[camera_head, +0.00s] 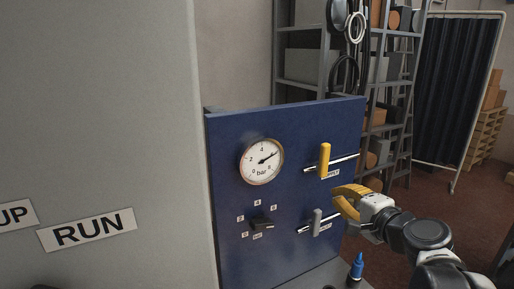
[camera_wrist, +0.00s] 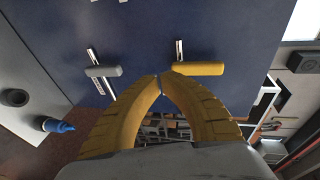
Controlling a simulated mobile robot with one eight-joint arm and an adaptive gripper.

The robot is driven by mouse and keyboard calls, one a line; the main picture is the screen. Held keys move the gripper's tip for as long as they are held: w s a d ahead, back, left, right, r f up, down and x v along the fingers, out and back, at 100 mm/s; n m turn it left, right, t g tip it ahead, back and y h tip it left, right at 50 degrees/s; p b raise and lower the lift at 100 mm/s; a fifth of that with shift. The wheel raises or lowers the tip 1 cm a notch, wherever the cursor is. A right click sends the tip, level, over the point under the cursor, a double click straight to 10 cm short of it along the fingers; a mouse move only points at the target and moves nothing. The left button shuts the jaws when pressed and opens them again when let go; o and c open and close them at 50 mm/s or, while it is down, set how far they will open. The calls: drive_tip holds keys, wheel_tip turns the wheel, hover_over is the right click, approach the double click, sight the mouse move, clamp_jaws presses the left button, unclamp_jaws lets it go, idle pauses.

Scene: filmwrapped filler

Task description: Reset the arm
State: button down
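My gripper (camera_head: 337,194) has yellow ribbed fingers and is in front of the lower right part of a blue panel (camera_head: 285,120). In the wrist view my gripper's fingertips (camera_wrist: 162,77) meet, with nothing visible held between them. A yellow lever handle (camera_head: 324,160) stands upright on a metal pipe, above and left of my gripper in the head view. It also shows in the wrist view (camera_wrist: 203,69), its end close to the fingertips there. A grey lever handle (camera_head: 316,222) is on the lower pipe, left of my gripper; it shows in the wrist view (camera_wrist: 104,71).
The panel carries a round bar gauge (camera_head: 261,161) and a black selector knob (camera_head: 262,224). A blue-capped bottle (camera_head: 356,267) stands below my gripper. A grey cabinet with a RUN label (camera_head: 87,230) fills the left. Shelving (camera_head: 300,65) and a dark folding screen (camera_head: 455,90) stand behind.

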drive_tip(key=s+a+f+n+g+b, duration=0.2)
drive_tip(key=s+a+f+n+b, duration=0.15)
drive_tip(key=f, duration=0.35)
drive_tip(key=s+a+f+n+g+b, duration=0.2)
drive_tip(key=s+a+f+n+b, duration=0.15)
drive_tip(key=a+f, duration=0.2)
drive_tip(key=s+d+f+n+g+h+b, duration=0.2)
drive_tip(key=s+f+n+b, duration=0.5)
drive_tip(key=s+f, duration=0.5)
wheel_tip(320, 180, down, 3)
drive_tip(key=shift+s+n+g+h, duration=0.25)
drive_tip(key=shift+n+g+h, duration=0.2)
drive_tip(key=shift+g, duration=0.65)
drive_tip(key=shift+d, duration=0.1)
